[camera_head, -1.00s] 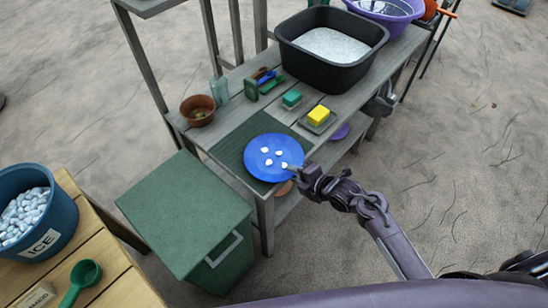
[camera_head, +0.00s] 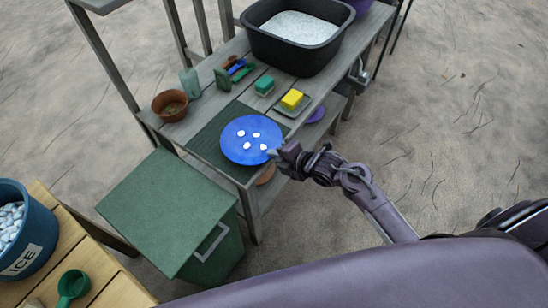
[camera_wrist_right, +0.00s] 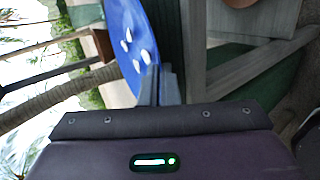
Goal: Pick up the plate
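The blue plate (camera_head: 237,153) lies at the front edge of the grey table, over a dark green ribbed mat (camera_head: 204,144). Several small white pieces (camera_head: 256,134) are on it. My right gripper (camera_head: 273,155) is at the plate's near right rim. In the right wrist view the plate (camera_wrist_right: 123,15) runs down to my gripper (camera_wrist_right: 160,84); its fingers are close together, one on each side of the rim. I cannot tell whether the plate is clear of the mat. My left gripper is not in view.
Behind the plate are a yellow sponge (camera_head: 292,98) on a dish, a green block (camera_head: 264,85), a clay pot (camera_head: 170,105) and a black basin (camera_head: 258,46). A green bin (camera_head: 165,212) stands at the left, near a wooden table with an ice bucket (camera_head: 40,262).

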